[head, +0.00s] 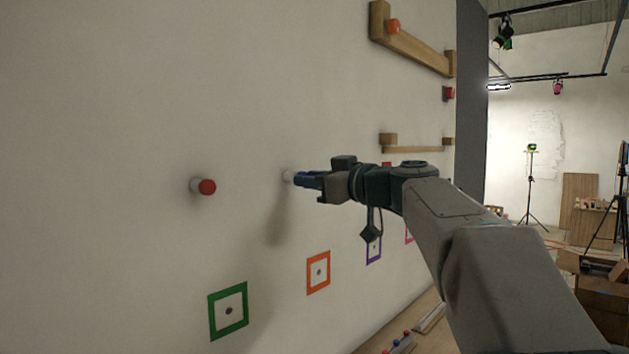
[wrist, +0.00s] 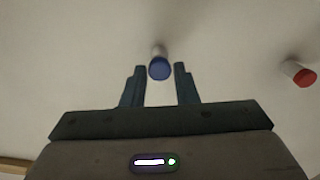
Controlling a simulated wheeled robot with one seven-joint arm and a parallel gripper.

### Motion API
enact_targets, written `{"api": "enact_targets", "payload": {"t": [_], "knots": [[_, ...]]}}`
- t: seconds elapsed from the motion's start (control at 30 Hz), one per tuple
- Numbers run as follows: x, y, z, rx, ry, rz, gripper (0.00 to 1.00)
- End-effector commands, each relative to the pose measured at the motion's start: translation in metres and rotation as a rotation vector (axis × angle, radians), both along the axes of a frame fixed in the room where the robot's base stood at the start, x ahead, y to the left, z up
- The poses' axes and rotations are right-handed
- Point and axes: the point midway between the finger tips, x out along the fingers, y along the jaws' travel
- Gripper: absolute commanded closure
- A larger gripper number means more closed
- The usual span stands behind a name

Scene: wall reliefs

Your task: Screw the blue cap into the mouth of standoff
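The blue cap (wrist: 159,69) sits at the front end of a white standoff (wrist: 158,50) that sticks out from the wall. How deep the cap is in the mouth cannot be told. The standoff also shows in the head view (head: 287,176), with its front end hidden by my gripper. My gripper (wrist: 160,66) is open, pointing at the wall. One finger stands on each side of the cap, with a visible gap on both sides. In the head view my gripper (head: 308,180) is right in front of this standoff.
A standoff with a red cap (head: 206,187) stands to the left on the wall. Wooden ledges (head: 415,42) stick out at the upper right. Coloured square frames, green (head: 229,310) and orange (head: 318,272), are lower on the wall. The wall between is bare.

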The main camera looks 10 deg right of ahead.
Motion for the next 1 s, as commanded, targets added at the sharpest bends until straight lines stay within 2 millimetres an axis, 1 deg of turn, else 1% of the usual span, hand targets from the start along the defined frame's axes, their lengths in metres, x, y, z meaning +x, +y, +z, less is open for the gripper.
{"api": "enact_targets", "payload": {"t": [0.03,0.07,0.17,0.2,0.37,0.6,0.7,1.0], "knots": [[-0.0001,0.0,0.0001,0.0,0.0,0.0,0.88],[-0.0002,-0.0001,0.0,0.0,0.0,0.0,0.92],[-0.0002,0.0,0.0,0.0,0.0,0.0,0.93],[-0.0002,0.0,0.0001,0.0,0.0,0.0,0.95],[-0.0002,0.0002,0.0005,0.057,0.042,0.0,0.95],[0.0001,0.0004,0.0008,0.278,0.203,0.0,0.95],[0.0002,0.0006,0.0004,0.34,0.248,0.001,0.95],[0.0002,0.0006,-0.0003,0.366,0.266,0.001,0.95]]}}
